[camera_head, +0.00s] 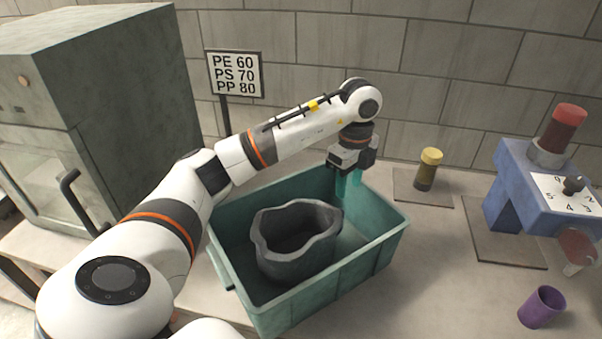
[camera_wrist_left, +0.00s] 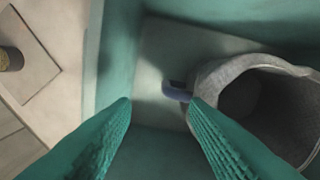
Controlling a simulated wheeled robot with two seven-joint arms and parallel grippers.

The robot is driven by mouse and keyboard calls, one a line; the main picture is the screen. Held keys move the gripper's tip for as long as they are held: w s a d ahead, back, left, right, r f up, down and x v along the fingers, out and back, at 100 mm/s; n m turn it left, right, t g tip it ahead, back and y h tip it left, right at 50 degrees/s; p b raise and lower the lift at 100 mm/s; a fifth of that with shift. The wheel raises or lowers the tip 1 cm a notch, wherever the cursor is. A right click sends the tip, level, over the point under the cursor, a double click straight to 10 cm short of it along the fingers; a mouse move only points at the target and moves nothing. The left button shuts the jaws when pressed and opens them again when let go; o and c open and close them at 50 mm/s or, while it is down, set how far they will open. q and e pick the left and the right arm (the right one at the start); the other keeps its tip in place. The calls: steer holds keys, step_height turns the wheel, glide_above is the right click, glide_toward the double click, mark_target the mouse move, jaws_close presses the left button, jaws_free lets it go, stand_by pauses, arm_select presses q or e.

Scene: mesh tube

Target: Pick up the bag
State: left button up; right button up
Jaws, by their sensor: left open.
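The bag (camera_head: 297,262) looks like a dark grey, open-mouthed sack with a wavy rim. It stands upright inside a teal crate (camera_head: 330,285). In the left wrist view the bag (camera_wrist_left: 208,88) is at the right, its dark mouth facing up. A small blue-violet piece (camera_wrist_left: 177,92) shows beside its rim; I cannot tell whether it is attached. My left gripper (camera_head: 348,186) has teal fingers and hangs down at the crate's far right corner, beside the bag. Its fingers also show in the left wrist view (camera_wrist_left: 160,103), apart with nothing held between them. My right gripper is out of view.
A blue stand (camera_head: 520,195) with a dial, a yellow-capped jar (camera_head: 428,170) and a purple cup (camera_head: 541,307) are to the right. A grey cabinet (camera_head: 110,90) stands left; a sign (camera_head: 235,74) stands behind.

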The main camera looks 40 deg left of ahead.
mark_target(342, 214)
arm_select(q)
steer(key=f, duration=0.2)
steer(key=s+f, duration=0.1)
steer(key=f, duration=0.1)
steer(key=shift+d+p, duration=0.15)
steer(key=shift+p, duration=0.25)
steer(key=shift+w+f, duration=0.1)
steer(key=shift+f, duration=0.2)
steer(key=f, duration=0.1)
steer(key=f+p, duration=0.1)
steer(key=f, duration=0.3)
steer(key=shift+a+p, duration=0.3)
steer(key=shift+p, duration=0.05)
steer(key=shift+f, duration=0.3)
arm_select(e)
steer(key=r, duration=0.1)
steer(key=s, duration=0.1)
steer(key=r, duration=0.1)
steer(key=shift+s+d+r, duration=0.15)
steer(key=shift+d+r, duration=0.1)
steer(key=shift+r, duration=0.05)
arm_select(q)
steer(key=shift+c, duration=0.4)
steer(key=shift+r, duration=0.1)
jaws_close()
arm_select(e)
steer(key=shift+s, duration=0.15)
